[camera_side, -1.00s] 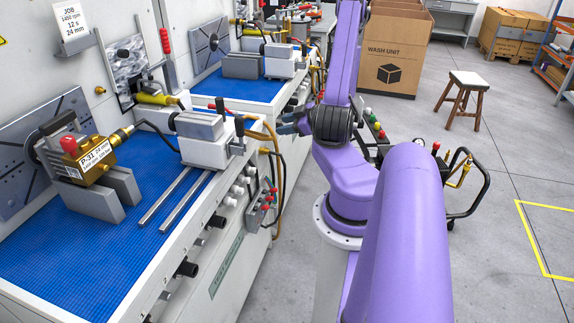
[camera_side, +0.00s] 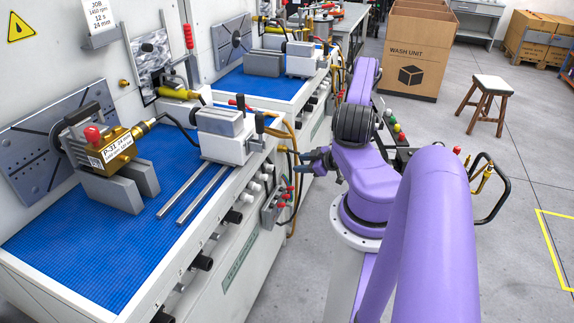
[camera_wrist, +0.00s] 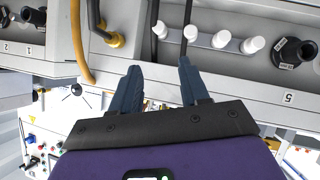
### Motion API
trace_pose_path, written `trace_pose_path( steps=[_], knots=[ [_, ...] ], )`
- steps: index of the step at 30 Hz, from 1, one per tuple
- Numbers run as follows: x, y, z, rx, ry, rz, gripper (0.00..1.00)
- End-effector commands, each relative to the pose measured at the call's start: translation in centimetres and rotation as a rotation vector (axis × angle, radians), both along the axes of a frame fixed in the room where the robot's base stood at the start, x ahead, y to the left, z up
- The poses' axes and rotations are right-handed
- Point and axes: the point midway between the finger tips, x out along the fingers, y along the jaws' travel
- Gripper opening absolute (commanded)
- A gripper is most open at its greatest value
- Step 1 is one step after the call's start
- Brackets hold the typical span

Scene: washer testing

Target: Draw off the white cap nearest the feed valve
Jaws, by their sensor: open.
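Several white caps in a row stick out of the bench's front face, the upper one (camera_side: 268,168) nearest my gripper in the side view. In the wrist view the row runs across the top, from the left-end cap (camera_wrist: 160,28) to the right-end cap (camera_wrist: 253,44). My gripper (camera_side: 308,163) is right of the row, fingers toward the bench. In the wrist view the gripper (camera_wrist: 160,68) is open and empty, fingertips below the left-end cap and apart from it. I cannot tell for certain which fitting is the feed valve.
A red-handled valve block (camera_side: 274,208) and hanging hoses are close by the caps. A yellow hose (camera_wrist: 78,45) runs left of the fingers. Black knobs (camera_wrist: 292,52) stick out right of the caps.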

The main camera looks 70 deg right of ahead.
Motion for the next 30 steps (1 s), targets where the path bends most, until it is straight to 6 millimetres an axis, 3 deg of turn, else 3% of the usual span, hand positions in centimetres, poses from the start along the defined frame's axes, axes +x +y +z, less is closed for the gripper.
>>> trace_pose_path(
  steps=[24, 30],
  knots=[
    [11.5, -2.8, -6.2, -0.001, -0.002, 0.004, 0.45],
    [13.3, -3.4, -7.3, 0.0, -0.001, 0.001, 0.45]
  ],
)
